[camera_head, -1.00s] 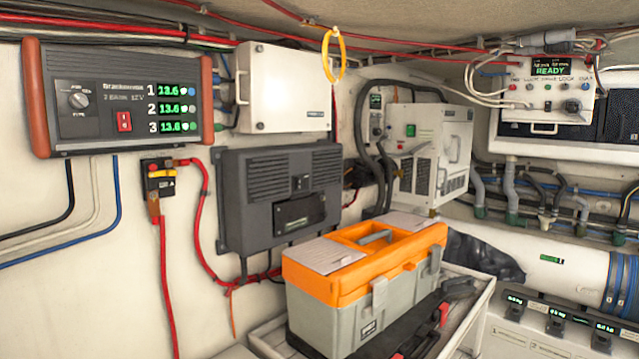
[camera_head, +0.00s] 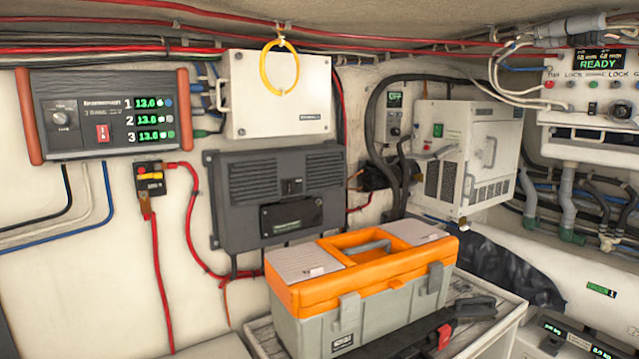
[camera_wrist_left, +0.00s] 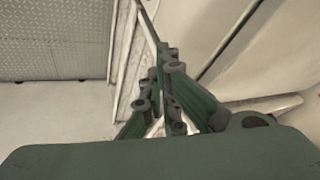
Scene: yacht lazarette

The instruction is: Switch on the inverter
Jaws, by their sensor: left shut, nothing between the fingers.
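No label that reads inverter is legible. My left gripper (camera_wrist_left: 167,62) shows only in the left wrist view, shut and empty, apart from these devices. My right gripper is in neither view.
An orange and grey toolbox (camera_head: 365,325) stands on a pale bench below the finned box. A three-display unit (camera_head: 110,113) with a red switch hangs at left. A white box (camera_head: 278,95) with a yellow ring (camera_head: 279,66) is above. Cables cross the wall.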

